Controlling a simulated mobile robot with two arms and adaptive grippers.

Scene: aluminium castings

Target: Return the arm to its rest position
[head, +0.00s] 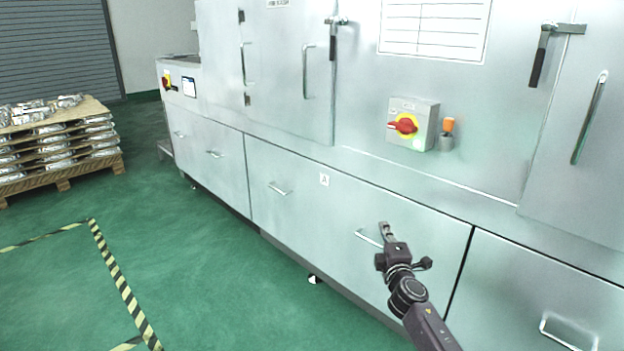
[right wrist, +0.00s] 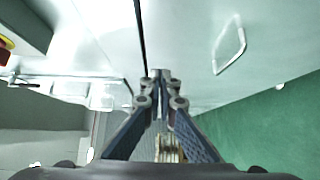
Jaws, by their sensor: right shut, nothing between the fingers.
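My right gripper (head: 385,230) is in front of the metal cabinet's lower drawer front in the head view, near a drawer handle (head: 368,238) that it partly covers. Its fingers are together and hold nothing. In the right wrist view the fingertips (right wrist: 160,76) meet in the middle, with the cabinet face behind them and another view of a drawer handle (right wrist: 229,45) to the right. I cannot tell whether the fingertips touch the cabinet. My left gripper does not show.
The long cabinet (head: 300,170) fills the middle and right. A pallet (head: 62,172) of castings stands at the left. Green floor with striped tape (head: 118,275) is clear.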

